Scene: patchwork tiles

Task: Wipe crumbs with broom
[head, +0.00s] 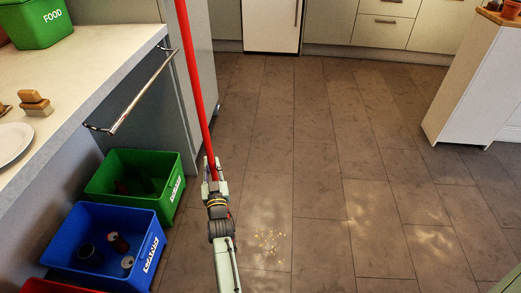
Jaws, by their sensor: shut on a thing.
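The broom's red handle (195,85) rises from my gripper past the top edge of the head view, leaning slightly to the left. My gripper (213,172) is shut around the handle. The broom's bristle end does not show. A small scatter of yellowish crumbs (268,240) lies on the brown tiled floor (320,150), to the right of my arm and lower in the picture than my gripper.
A green bin (108,179) and a blue bin (75,263) holding cans stand at the left under the counter (90,52). A metal rail (145,92) sticks out there. A white island (470,90) stands at the right. The middle floor is clear.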

